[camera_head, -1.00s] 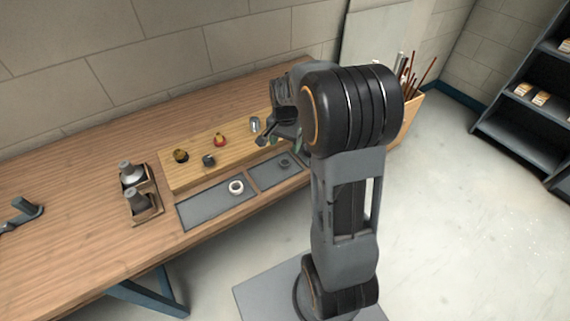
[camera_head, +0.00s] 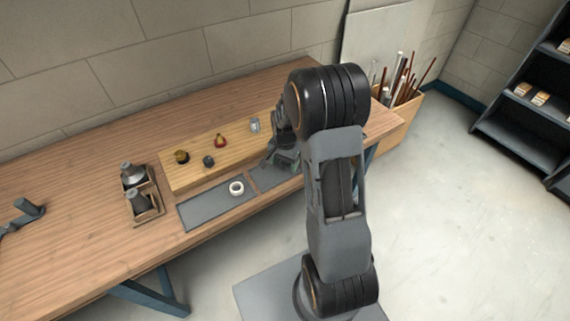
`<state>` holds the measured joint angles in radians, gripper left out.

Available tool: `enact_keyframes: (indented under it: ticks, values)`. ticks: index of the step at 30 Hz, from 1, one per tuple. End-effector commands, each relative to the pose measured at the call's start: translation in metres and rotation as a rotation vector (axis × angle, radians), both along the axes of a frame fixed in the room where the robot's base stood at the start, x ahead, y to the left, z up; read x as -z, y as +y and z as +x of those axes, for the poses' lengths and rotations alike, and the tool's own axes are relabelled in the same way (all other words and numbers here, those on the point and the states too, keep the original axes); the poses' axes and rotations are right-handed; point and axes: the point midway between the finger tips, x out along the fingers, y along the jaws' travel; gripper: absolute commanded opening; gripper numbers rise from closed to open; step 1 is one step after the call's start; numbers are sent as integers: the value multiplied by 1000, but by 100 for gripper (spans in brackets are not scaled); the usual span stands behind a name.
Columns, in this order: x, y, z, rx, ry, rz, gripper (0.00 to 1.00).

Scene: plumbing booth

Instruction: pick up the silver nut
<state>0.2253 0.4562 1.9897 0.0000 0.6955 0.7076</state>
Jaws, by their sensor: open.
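On the raised wooden board (camera_head: 190,178) stands a small silver piece (camera_head: 254,125), the only silvery part there; it is too small to tell whether it is a nut. My gripper (camera_head: 268,164) is open, low over the right-hand grey mat (camera_head: 262,181), in front of and below the silver piece and apart from it. The gripper and wrist cover much of that mat, and the dark ring on it is hidden. I cannot see anything between the fingers.
The board also holds a brass-and-black part (camera_head: 181,157), a dark grey part (camera_head: 208,161) and a red-and-yellow part (camera_head: 220,142). A white ring (camera_head: 236,188) lies on the left mat (camera_head: 203,211). A wooden holder (camera_head: 147,207) stands left. A pipe crate (camera_head: 398,122) is at right.

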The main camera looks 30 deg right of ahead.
Motion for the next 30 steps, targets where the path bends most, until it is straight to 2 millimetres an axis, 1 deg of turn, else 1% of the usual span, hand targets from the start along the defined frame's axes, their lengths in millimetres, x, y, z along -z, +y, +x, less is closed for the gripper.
enact_keyframes:
  ticks: [4,5,21,30]
  values:
    - [0,0,0,0,0,0,68]
    - [0,0,0,0,0,0,66]
    - [0,0,0,0,0,0,14]
    - [-2,0,0,0,-1,0,14]
